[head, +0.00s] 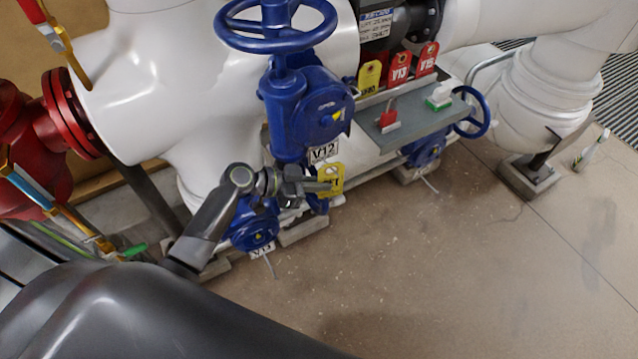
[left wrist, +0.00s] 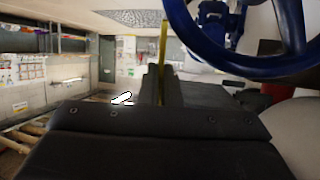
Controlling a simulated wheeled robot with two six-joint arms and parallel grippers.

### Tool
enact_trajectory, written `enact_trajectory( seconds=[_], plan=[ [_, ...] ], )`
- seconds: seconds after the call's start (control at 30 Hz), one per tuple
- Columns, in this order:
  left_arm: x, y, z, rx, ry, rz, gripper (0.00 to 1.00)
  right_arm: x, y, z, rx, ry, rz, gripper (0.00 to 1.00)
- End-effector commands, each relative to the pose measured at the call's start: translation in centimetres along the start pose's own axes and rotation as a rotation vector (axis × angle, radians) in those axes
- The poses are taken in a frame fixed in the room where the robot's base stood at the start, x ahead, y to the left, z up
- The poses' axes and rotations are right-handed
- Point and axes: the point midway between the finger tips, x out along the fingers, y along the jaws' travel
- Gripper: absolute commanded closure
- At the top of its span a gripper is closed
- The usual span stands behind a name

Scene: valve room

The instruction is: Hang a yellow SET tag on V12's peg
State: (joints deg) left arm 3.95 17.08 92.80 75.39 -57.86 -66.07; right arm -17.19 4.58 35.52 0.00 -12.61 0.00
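My left gripper (head: 318,186) is shut on a yellow tag (head: 331,178), whose lettering is partly hidden by the fingers. In the left wrist view the tag (left wrist: 163,45) shows edge-on, upright between the fingers (left wrist: 160,85). The white V12 label (head: 323,152) is on the blue valve body (head: 285,120), just above the held tag. The valve's blue handwheel (head: 275,25) is above, and a blue handwheel (left wrist: 290,45) shows at upper right in the left wrist view. I cannot make out V12's peg. My right gripper is not in view.
A grey shelf (head: 415,122) right of the valve carries another yellow tag (head: 369,76), red V13 (head: 399,68) and V15 (head: 427,58) tags, a red item (head: 388,119) and a green-and-white item (head: 439,98). White pipes stand behind. The floor (head: 430,260) at lower right is clear.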

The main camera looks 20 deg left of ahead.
Motion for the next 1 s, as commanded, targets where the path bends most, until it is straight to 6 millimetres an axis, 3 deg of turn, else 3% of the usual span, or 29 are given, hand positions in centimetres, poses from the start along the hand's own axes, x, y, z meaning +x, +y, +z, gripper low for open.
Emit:
enact_trajectory(
  seconds=[0.17,0.4,1.0],
  plan=[
    [-0.01,-0.01,0.0,0.0,0.0,0.0,1.0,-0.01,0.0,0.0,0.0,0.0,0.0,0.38],
    [-0.01,-0.01,0.02,0.0,0.0,0.0,0.71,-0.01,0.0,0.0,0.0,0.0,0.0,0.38],
    [-0.01,0.0,0.03,0.0,-0.001,0.0,0.71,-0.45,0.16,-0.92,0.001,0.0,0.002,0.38]
  ],
)
